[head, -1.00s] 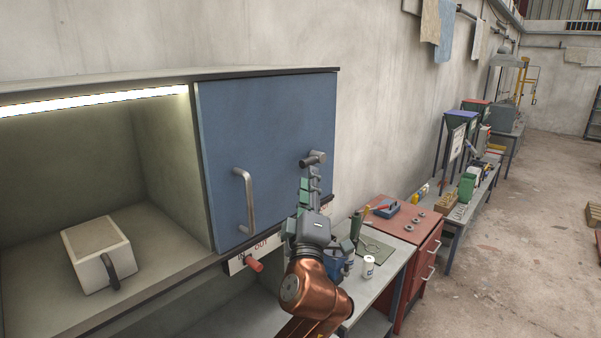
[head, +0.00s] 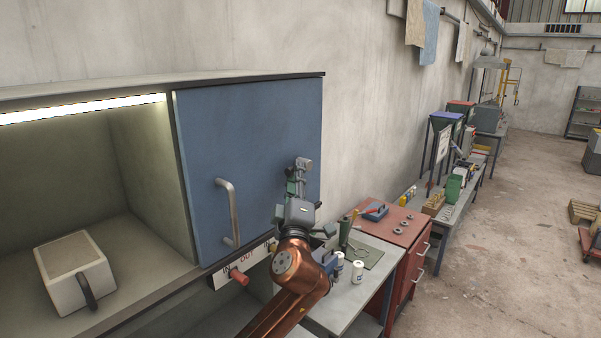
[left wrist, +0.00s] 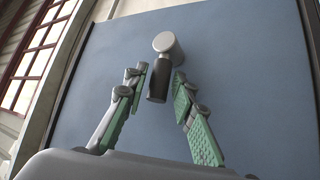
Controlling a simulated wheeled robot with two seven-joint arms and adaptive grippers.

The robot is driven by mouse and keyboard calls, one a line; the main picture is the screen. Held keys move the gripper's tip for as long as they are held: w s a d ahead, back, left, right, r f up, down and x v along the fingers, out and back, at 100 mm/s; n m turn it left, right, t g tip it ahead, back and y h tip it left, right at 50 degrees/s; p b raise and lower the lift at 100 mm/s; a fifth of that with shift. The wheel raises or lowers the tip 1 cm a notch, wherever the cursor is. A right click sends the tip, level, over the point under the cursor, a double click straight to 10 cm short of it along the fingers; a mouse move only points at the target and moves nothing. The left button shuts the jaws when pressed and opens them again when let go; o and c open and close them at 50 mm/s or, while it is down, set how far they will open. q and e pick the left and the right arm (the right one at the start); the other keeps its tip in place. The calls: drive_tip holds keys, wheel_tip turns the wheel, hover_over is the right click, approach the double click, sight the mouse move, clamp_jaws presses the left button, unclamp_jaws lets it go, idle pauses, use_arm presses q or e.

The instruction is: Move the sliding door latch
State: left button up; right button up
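The sliding door (head: 250,130) is a blue panel covering the right side of a lit cabinet. Its latch (head: 304,163) is a grey round knob near the door's right edge. In the left wrist view the latch (left wrist: 165,43) shows a grey round end and a dark grip hanging from it. My left gripper (head: 297,184) is at the latch. In the left wrist view its green-padded fingers (left wrist: 159,80) stand apart, one on each side of the dark grip, with small gaps visible. My right gripper is out of view.
A bent metal handle (head: 230,212) sticks out left of the latch. A red knob (head: 240,277) sits below the door beside an IN/OUT label. A pale box with a dark handle (head: 75,273) stands in the open compartment. A red drawer cabinet (head: 405,250) and bench lie to the right.

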use_arm(q)
drive_tip(key=shift+c, duration=0.3)
clamp_jaws()
